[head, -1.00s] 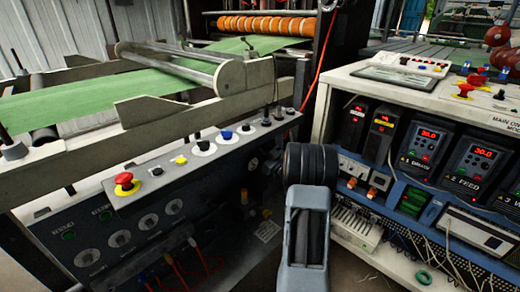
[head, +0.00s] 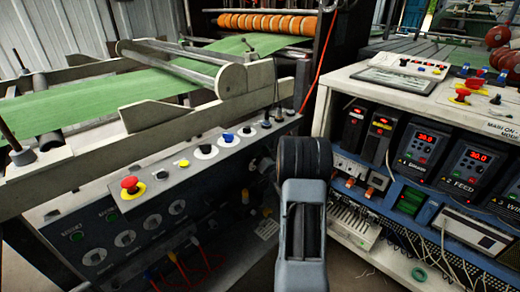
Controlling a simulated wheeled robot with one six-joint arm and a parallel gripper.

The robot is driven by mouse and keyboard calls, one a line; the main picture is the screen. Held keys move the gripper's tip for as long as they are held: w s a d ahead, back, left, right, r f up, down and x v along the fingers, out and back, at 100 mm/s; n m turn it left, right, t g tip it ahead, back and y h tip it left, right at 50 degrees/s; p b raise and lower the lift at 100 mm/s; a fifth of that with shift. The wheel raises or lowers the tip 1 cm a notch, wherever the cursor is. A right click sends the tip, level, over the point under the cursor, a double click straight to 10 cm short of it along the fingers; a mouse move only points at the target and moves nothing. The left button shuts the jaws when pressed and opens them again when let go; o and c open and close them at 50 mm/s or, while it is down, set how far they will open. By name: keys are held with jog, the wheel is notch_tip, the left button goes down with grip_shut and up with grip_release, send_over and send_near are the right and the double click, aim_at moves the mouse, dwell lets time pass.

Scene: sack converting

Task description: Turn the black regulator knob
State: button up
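A sloped grey control panel (head: 185,176) runs along the machine at left. Several small black knobs and buttons sit on it, among them a black knob on a white dial (head: 206,149), a black knob (head: 247,130) and a black button (head: 162,174). I cannot tell which is the regulator knob. My arm rises from the bottom centre, right of the panel, and ends in view at a dark joint. My gripper's fingers do not show; the arm may hide them. No contact with any knob is visible.
A red mushroom button (head: 131,185), a yellow button (head: 183,163) and a blue knob (head: 228,138) share the panel. Green sheet (head: 130,88) runs over rollers behind. A white cabinet (head: 375,95) with lit drive units stands close on the right. Cables hang below both.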

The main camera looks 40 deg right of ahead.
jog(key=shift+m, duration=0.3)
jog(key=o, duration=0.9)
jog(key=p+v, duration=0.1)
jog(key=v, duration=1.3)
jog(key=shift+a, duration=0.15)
